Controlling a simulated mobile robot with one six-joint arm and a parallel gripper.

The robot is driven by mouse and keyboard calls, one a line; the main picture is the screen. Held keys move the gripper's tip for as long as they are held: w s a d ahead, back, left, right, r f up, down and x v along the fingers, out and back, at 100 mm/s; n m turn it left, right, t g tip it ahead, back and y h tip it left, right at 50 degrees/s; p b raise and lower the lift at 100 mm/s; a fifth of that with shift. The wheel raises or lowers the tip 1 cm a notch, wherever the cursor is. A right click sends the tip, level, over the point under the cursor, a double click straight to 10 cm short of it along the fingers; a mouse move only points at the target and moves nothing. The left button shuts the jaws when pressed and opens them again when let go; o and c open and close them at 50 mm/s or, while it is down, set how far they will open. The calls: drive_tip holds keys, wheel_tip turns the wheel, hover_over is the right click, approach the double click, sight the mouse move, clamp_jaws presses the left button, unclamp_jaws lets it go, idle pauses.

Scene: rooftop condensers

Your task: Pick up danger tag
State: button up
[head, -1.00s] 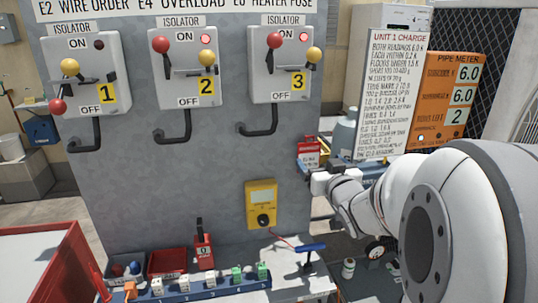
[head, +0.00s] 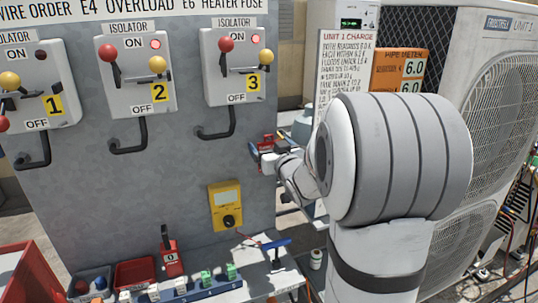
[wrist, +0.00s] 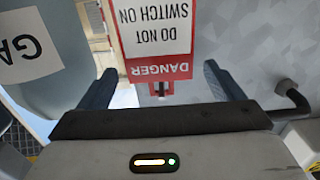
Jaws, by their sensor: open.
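The danger tag (wrist: 158,68) is red and white, and its lettering reads upside down in the wrist view. It sits between the two open fingers of my gripper (wrist: 160,78), with a gap on each side. Its slotted red end points toward the palm, and its far part is cut off by the top of the picture. In the head view a small red part of the tag (head: 267,146) shows at the right edge of the grey panel. My gripper (head: 265,155) is right at it there and partly covers it.
The grey panel (head: 130,190) carries isolators with handles, the nearest being isolator 3 (head: 236,70). A yellow meter (head: 225,205) hangs below. A bench with a red padlock (head: 171,258) and bins stands lower left. A grey-blue cylinder (wrist: 30,60) is close on the wrist view's left.

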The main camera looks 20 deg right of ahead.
drive_tip(key=shift+c, duration=0.4)
drive_tip(key=c, duration=1)
drive_tip(key=shift+a+b, duration=0.1)
drive_tip(key=shift+b, duration=0.3)
